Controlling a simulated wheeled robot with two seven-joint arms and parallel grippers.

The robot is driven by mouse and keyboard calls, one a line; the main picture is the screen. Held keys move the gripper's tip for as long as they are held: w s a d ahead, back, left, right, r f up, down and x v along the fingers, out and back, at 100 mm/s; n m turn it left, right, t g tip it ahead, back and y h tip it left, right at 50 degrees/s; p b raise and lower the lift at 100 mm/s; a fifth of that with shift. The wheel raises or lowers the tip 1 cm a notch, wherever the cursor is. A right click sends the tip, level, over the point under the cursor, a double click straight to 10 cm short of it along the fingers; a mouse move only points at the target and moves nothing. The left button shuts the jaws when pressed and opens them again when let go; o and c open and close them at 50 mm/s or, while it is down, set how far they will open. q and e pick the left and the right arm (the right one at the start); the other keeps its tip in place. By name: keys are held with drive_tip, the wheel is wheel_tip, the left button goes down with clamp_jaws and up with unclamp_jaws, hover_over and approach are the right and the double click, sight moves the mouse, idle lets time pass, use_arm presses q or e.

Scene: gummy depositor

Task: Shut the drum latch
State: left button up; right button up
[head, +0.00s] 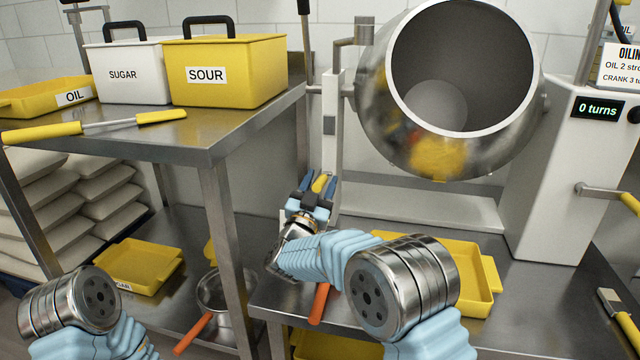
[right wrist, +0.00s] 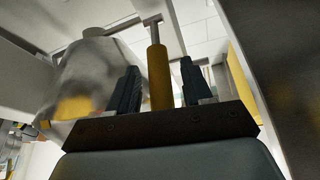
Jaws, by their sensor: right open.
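The steel drum (head: 440,165) sits tilted in its stand with its wide mouth facing me. A yellow handle (head: 321,183), which seems to be the latch lever, is low by the left post of the stand. My right gripper (head: 315,187) is open, with its two fingers on either side of this handle. In the right wrist view the yellow handle (right wrist: 159,78) stands between the open fingers (right wrist: 158,88), with visible gaps on both sides. A metal rod runs on from its far end. Only part of my left arm shows at the lower left; its gripper is out of view.
A steel shelf (head: 215,140) at left bears sugar (head: 125,75) and sour (head: 228,72) bins. A yellow tray (head: 470,275) lies below the drum, near my right forearm. The control housing (head: 560,170) at right reads "0 turns".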

sight(321, 177)
clamp_jaws()
use_arm(q)
drive_tip(key=shift+r, duration=0.15)
use_arm(e)
drive_tip(key=shift+r, duration=0.1)
drive_tip(key=shift+r+y+p, duration=0.3)
drive_tip(key=shift+r+p, duration=0.05)
drive_tip(key=shift+p, duration=0.4)
drive_tip(key=r+g+p, duration=0.1)
drive_tip(key=p, duration=0.2)
drive_tip(key=w+r+g+y+p, duration=0.1)
drive_tip(key=g+p, duration=0.1)
drive_tip(key=p, duration=0.1)
drive_tip(key=r+g+p, duration=0.1)
drive_tip(key=p, duration=0.2)
drive_tip(key=shift+w+d+r+n+g+y+p, duration=0.1)
drive_tip(key=shift+w+d+n+g+y+p, duration=0.1)
drive_tip(key=shift+n+g+y+p, duration=0.15)
use_arm(q)
wheel_tip(321, 177, up, 12)
drive_tip(key=d, duration=0.2)
drive_tip(key=shift+s+d+f+p, duration=0.2)
drive_tip(key=shift+s+p, duration=0.2)
drive_tip(key=shift+s, duration=0.05)
use_arm(e)
drive_tip(key=shift+w+d+r+g+y, duration=0.15)
drive_tip(key=shift+w+g+y, duration=0.25)
drive_tip(key=shift+g, duration=0.45)
unclamp_jaws()
